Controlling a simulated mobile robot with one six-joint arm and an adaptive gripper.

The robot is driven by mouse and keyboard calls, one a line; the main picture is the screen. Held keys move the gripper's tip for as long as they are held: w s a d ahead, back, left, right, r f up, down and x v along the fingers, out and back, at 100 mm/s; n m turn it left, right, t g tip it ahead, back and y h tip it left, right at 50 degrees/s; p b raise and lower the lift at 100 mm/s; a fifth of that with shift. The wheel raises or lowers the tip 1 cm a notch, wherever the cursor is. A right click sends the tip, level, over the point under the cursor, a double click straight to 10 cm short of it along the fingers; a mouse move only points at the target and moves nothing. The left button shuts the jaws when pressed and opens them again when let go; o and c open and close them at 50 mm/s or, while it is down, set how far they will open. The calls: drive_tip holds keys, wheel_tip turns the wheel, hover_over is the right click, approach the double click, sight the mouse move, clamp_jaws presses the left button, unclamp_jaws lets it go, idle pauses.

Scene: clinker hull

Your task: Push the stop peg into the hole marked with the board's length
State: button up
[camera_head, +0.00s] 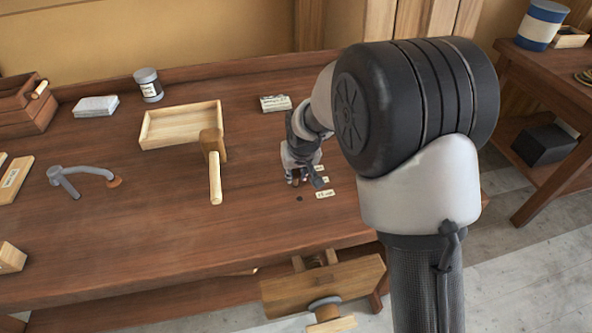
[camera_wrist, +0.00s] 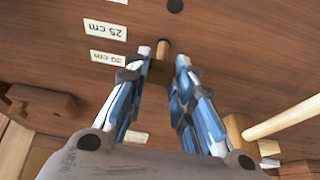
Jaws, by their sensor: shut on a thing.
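The stop peg (camera_wrist: 163,49) is a short pale wooden dowel between my fingertips in the wrist view. My gripper (camera_wrist: 162,72) is shut on it and points down at the bench top. In the head view my gripper (camera_head: 300,178) is low over the bench beside the row of white labels (camera_head: 324,194). The wrist view shows a label reading 25 cm (camera_wrist: 105,30) and one that seems to read 30 cm (camera_wrist: 108,58), left of the peg. One dark open hole (camera_wrist: 175,6) shows beyond the peg, also in the head view (camera_head: 299,198). Whether the peg's lower end is in a hole is hidden.
A wooden vise (camera_head: 325,285) juts from the bench's front.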

drive_tip(key=shift+f+b, duration=0.55)
drive_tip(key=shift+f, duration=0.2)
drive_tip(key=o, duration=0.8)
drive_tip(key=shift+r, duration=0.1)
wheel_tip(320, 180, up, 8)
drive_tip(key=p, duration=0.5)
drive_tip(key=shift+p, duration=0.4)
